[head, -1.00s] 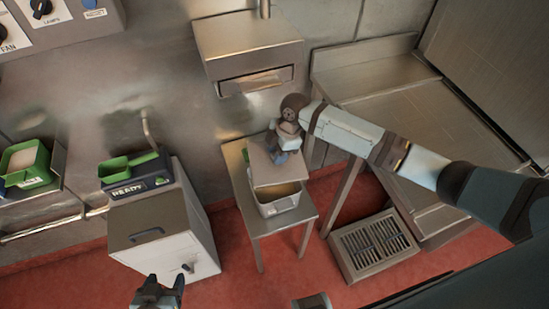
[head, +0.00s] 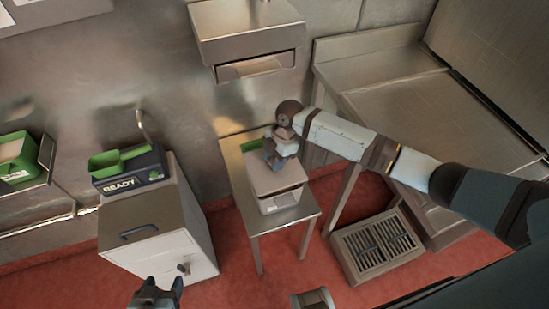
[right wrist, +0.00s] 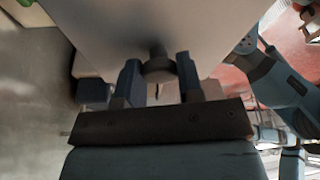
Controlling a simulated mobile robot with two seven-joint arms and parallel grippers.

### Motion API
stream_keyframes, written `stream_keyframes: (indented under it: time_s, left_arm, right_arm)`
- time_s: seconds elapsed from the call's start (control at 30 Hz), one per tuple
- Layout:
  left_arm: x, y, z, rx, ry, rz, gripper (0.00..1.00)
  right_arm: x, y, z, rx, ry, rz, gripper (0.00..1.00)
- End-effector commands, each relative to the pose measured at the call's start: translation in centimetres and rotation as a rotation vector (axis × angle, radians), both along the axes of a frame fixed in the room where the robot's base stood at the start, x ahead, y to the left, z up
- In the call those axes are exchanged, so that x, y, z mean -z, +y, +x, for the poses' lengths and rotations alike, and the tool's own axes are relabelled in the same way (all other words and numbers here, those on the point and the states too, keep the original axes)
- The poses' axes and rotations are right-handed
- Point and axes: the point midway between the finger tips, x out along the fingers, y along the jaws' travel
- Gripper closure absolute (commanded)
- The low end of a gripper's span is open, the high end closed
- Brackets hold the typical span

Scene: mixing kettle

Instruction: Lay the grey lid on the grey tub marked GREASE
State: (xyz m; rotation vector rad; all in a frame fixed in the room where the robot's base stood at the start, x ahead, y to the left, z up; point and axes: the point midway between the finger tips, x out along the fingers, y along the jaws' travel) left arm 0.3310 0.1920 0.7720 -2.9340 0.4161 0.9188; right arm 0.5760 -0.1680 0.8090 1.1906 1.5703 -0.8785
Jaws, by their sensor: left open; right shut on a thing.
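The grey lid (head: 275,178) is over the grey tub (head: 283,203) on the small steel table and covers nearly all of its opening. A thin dark line shows between the lid's front edge and the tub, and I cannot tell if they touch. The tub's marking is not legible. My right gripper (head: 270,158) is shut on the lid's knob; in the right wrist view the fingers stand either side of the dark knob (right wrist: 158,68) on the lid's flat face (right wrist: 150,25). My left gripper (head: 157,292) is open and empty, low in front of the white cabinet.
The small steel table (head: 277,225) has bare room in front of the tub. A white cabinet (head: 160,235) with a green tray (head: 118,162) and READY panel stands left. A steel dispenser (head: 250,40) hangs behind. A floor grate (head: 375,248) lies to the right.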

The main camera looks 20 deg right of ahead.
Motion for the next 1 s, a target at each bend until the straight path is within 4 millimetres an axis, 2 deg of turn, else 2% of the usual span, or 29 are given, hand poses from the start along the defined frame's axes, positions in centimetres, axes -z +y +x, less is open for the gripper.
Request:
stream_keyframes:
  time_s: [0.13,1.0]
  left_arm:
    - [-0.56,-0.04,0.13,0.0,-0.007,-0.002,0.36]
    - [-0.83,-0.11,0.05,-0.001,-0.004,-0.003,0.36]
  right_arm:
    - [0.09,0.02,0.0,0.003,0.001,0.004,0.92]
    - [0.53,0.02,0.0,0.007,0.001,0.006,0.92]
